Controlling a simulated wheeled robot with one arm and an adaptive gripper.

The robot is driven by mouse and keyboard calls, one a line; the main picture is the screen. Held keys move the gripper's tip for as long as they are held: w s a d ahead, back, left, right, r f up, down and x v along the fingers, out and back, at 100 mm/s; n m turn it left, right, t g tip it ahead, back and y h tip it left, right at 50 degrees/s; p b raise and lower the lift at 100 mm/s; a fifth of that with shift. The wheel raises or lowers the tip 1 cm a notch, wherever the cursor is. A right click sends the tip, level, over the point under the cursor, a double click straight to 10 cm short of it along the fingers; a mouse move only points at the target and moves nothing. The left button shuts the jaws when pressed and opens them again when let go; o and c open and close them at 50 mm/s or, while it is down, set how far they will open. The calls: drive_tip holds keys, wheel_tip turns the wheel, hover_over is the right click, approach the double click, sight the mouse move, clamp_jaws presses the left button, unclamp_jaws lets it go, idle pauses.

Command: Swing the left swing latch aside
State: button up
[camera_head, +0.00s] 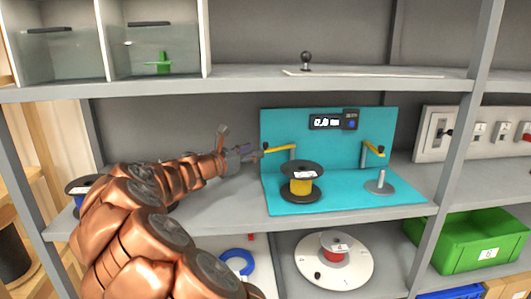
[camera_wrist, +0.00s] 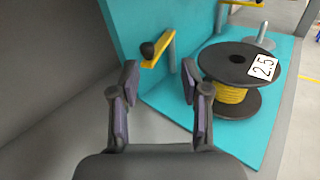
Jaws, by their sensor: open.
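The left swing latch (camera_head: 282,148) is a yellow arm on a grey post on the teal stand, pointing left with a black knob at its end. In the wrist view the latch (camera_wrist: 160,49) and its knob lie just beyond and between my fingertips. My gripper (camera_head: 254,153) is open and empty, left of the knob; it also shows in the wrist view (camera_wrist: 160,76). I see no clear contact with the latch. A black reel of yellow cable (camera_head: 301,187) stands in front of the latch post, labelled 2.5 in the wrist view (camera_wrist: 232,95).
The right swing latch (camera_head: 374,149) hangs over a bare spindle on a grey disc (camera_head: 380,186). A display (camera_head: 334,121) is on the teal back panel. The upper shelf (camera_head: 250,83) runs above my arm. Bare shelf lies left of the stand.

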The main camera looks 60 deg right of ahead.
sight(265, 143)
drive_tip(key=shift+n+t+h, duration=0.3)
drive_tip(key=shift+n, duration=0.4)
drive_tip(key=shift+w+d+f, duration=0.1)
drive_tip(key=shift+d+f, duration=0.05)
drive_tip(key=shift+d, duration=2.05)
drive_tip(key=shift+w+d+f, duration=0.1)
drive_tip(key=shift+d+f, duration=0.05)
drive_tip(key=shift+d, duration=2.05)
drive_tip(key=shift+c, duration=0.3)
clamp_jaws()
